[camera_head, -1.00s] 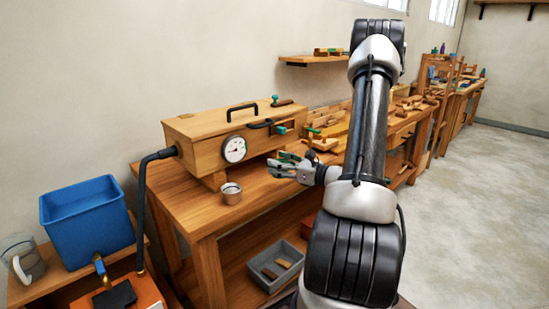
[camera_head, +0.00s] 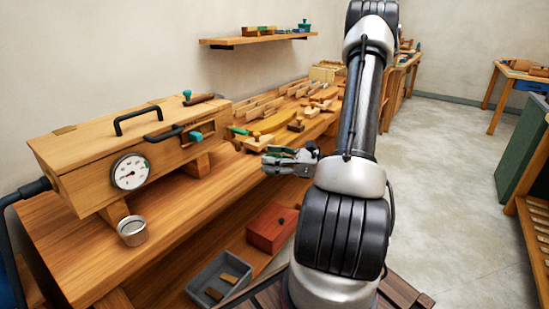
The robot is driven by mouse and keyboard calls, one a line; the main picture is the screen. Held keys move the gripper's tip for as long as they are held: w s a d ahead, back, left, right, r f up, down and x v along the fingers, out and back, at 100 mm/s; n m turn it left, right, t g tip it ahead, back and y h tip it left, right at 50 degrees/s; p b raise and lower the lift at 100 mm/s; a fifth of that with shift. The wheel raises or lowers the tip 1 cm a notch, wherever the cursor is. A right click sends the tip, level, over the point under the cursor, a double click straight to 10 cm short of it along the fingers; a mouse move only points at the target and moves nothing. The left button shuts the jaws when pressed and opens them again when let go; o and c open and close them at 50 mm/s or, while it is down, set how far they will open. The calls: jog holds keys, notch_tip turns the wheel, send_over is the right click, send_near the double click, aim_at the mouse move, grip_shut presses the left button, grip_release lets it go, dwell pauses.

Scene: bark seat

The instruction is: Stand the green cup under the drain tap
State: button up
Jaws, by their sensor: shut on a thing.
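My gripper (camera_head: 287,162) points left, in front of the bench's edge in the picture, and is shut on a dark green thing (camera_head: 274,150). Only small parts of it show between the fingers; it looks like the green cup, but its shape is mostly hidden. A long wooden box (camera_head: 85,155) with a round dial stands raised on the bench (camera_head: 165,215). A teal-handled tap (camera_head: 195,137) sits at the box's right end, left of my gripper, and seems to be the drain tap. The gripper is apart from it.
Wooden pieces and tools (camera_head: 262,142) lie on the bench right of the box. Below are a grey tray (camera_head: 218,280) and a red box (camera_head: 272,227). Open floor (camera_head: 440,190) lies to the right.

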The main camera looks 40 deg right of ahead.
jog(key=shift+w+a+f, duration=0.65)
jog(key=shift+w+a, duration=0.2)
jog(key=shift+w, duration=1.35)
jog(key=shift+w+a+f, duration=0.65)
jog(key=shift+w+a, duration=0.15)
jog(key=shift+w, duration=1.4)
jog(key=shift+w+a+f, duration=0.65)
jog(key=shift+w+a, duration=0.2)
jog(key=shift+w, duration=1.35)
jog(key=shift+f, duration=0.25)
jog(key=o, duration=1.1)
jog(key=v, duration=1.2)
